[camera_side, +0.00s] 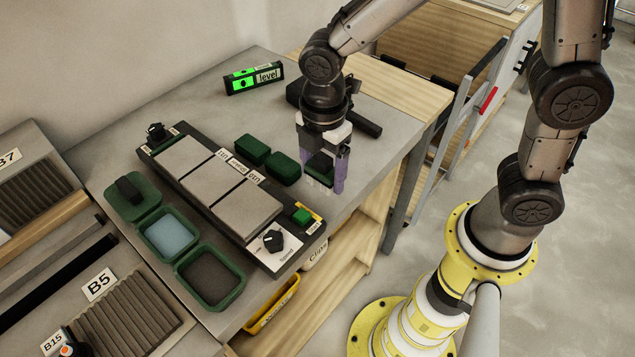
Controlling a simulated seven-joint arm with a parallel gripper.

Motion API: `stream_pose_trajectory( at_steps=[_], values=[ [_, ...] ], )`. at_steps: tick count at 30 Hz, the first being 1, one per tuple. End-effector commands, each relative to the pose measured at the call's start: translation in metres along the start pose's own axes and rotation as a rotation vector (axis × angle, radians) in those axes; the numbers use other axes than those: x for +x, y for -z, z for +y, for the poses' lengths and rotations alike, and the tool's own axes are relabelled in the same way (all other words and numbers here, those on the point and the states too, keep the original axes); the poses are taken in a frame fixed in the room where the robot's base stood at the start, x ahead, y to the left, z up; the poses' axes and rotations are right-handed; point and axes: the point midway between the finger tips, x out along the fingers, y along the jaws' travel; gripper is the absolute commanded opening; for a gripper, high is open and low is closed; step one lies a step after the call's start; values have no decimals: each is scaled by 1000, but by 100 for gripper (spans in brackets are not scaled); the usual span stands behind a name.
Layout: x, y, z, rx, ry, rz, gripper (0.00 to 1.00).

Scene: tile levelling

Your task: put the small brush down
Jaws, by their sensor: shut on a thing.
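My gripper (323,181) points down over the right part of the grey worktop, near its front edge. Its purple fingers are shut on a small dark green block, which I take to be the small brush (318,164). The fingers hide part of it, and its bristles are hard to make out. It is at or just above the worktop; I cannot tell whether it touches. Two dark green blocks (283,168) (252,149) lie just left of my gripper, in a row with it.
A black fixture with grey tiles (214,184), a black knob (273,240) and a green button (302,215) lies left of my gripper. Green trays (169,235) stand further left. A level (254,78) and a black tool (365,123) lie behind.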

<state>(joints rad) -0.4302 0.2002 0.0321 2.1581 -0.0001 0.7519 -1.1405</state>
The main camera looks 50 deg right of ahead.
Motion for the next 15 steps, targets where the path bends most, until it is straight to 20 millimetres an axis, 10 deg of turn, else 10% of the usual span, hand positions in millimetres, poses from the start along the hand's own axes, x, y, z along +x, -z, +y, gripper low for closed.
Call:
stream_pose_trajectory(
  at_steps=[15],
  values=[
    [42,4,9,0,-1,0,0]
  ],
)
